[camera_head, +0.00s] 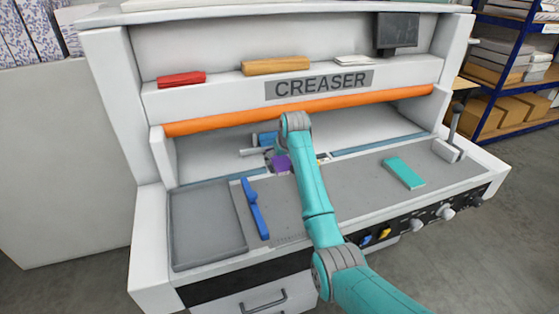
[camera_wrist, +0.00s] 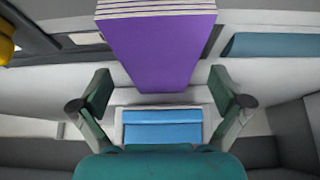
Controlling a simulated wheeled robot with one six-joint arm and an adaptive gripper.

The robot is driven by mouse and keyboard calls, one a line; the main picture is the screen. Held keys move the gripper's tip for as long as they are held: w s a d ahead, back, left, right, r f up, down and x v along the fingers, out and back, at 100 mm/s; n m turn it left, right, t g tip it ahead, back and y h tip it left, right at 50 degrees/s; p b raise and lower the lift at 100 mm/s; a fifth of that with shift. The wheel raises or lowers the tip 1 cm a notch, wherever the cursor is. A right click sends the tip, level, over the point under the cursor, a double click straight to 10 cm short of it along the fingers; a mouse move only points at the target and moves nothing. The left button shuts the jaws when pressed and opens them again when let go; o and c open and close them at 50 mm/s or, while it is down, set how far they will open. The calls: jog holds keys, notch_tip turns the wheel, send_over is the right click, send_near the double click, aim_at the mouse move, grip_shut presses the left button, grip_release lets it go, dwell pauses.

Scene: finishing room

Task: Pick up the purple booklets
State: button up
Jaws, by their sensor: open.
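The purple booklets (camera_wrist: 160,50) form a stack with pale page edges at the top of the wrist view. In the head view the purple booklets (camera_head: 281,163) show only in part beside my arm, at the back of the creaser bed. My gripper (camera_wrist: 160,82) is open, with one finger on each side of the stack's near end in the picture. A gap shows between each finger and the stack. I see no contact, and the depth between them is hard to judge. My arm hides most of the gripper in the head view.
A light-blue piece (camera_wrist: 162,127) lies between the finger bases in the wrist view. On the creaser, a blue tool (camera_head: 255,208) lies left and a teal block (camera_head: 404,173) right. An orange bar (camera_head: 300,108) spans above the bed. An empty grey tray (camera_head: 207,225) is at front left.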

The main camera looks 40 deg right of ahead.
jog(key=c, duration=1.4)
jog(key=shift+c, duration=0.2)
jog(key=shift+s+r, duration=0.1)
